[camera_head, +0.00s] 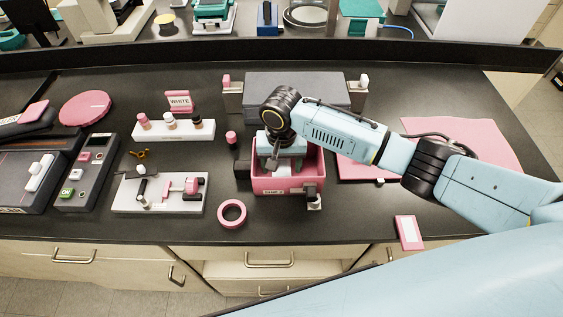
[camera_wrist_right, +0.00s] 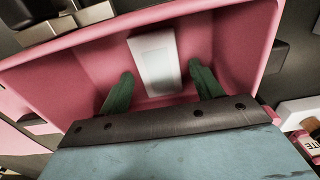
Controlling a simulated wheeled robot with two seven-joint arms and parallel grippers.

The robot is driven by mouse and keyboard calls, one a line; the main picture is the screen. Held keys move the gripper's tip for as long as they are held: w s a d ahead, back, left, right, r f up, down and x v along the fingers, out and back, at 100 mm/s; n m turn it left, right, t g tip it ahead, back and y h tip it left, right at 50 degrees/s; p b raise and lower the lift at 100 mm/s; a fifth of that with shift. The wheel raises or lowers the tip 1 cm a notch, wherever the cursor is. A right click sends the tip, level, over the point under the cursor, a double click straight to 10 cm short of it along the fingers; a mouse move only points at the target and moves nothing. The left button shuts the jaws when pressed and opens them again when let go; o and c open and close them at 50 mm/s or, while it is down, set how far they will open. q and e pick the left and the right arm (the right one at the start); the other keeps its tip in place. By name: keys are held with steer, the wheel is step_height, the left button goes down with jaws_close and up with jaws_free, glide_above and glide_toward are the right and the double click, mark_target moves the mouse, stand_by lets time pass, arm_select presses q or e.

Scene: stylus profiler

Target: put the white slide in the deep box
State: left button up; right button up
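The deep box (camera_head: 290,187) is pink and open-topped and stands on the dark bench at the middle. It also fills much of the right wrist view (camera_wrist_right: 85,75). The white slide (camera_wrist_right: 155,62) is a flat pale rectangle inside the box, seen beyond my fingertips. My right gripper (camera_head: 274,161) reaches down into the box. In the right wrist view its two green fingers (camera_wrist_right: 162,90) are spread apart, with visible gaps between them and the slide, and they hold nothing. Whether the slide lies flat or leans on the wall, I cannot tell. My left gripper is not in view.
A white fixture plate (camera_head: 160,207) and a rack with several bottles (camera_head: 174,133) stand to the left. A grey block (camera_head: 315,87) is behind. A pink-edged card (camera_head: 409,232) lies at the right front.

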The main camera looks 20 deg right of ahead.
mark_target(281, 169)
step_height(281, 169, up, 12)
steer(key=shift+r+p, duration=0.2)
steer(key=shift+p, duration=0.25)
